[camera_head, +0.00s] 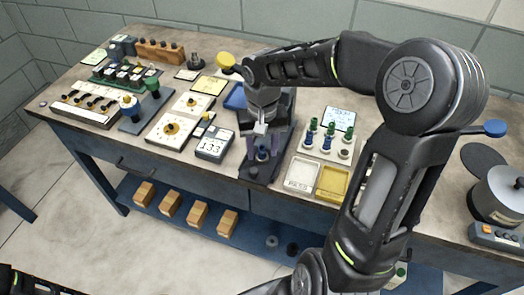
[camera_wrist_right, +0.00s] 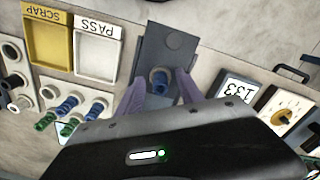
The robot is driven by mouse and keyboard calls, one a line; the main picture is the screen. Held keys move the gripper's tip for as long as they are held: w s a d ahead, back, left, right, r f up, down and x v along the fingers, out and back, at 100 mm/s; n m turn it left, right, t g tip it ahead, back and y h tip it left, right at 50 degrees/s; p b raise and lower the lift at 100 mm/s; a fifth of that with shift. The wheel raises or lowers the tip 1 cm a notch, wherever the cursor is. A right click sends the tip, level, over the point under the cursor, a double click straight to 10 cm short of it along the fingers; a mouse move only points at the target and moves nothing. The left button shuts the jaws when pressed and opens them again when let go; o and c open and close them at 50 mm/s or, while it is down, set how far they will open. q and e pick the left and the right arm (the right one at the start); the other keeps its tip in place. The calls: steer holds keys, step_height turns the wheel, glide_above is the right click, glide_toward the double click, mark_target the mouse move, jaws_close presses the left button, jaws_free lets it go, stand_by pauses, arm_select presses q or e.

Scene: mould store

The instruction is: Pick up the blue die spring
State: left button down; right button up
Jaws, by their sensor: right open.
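A blue die spring (camera_wrist_right: 160,80) stands on a dark stand (camera_wrist_right: 165,45), and its top shows between my right gripper's fingers. In the head view a blue spring (camera_head: 262,154) shows on the stand under the gripper. My right gripper (camera_wrist_right: 160,92) is open, with one purple-grey finger on each side of the spring; contact cannot be made out. In the head view the right gripper (camera_head: 261,142) points down over the stand. My left gripper is not seen.
The pale spring rack (camera_head: 345,152), a white PASS tray (camera_head: 302,173) and a yellow SCRAP tray (camera_head: 333,182) lie right of the stand. A display box reading 133 (camera_head: 213,142) stands close on its left. A pot-like device (camera_head: 500,190) is at far right.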

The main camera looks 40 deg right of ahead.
stand_by(0.5)
jaws_close()
stand_by(0.4)
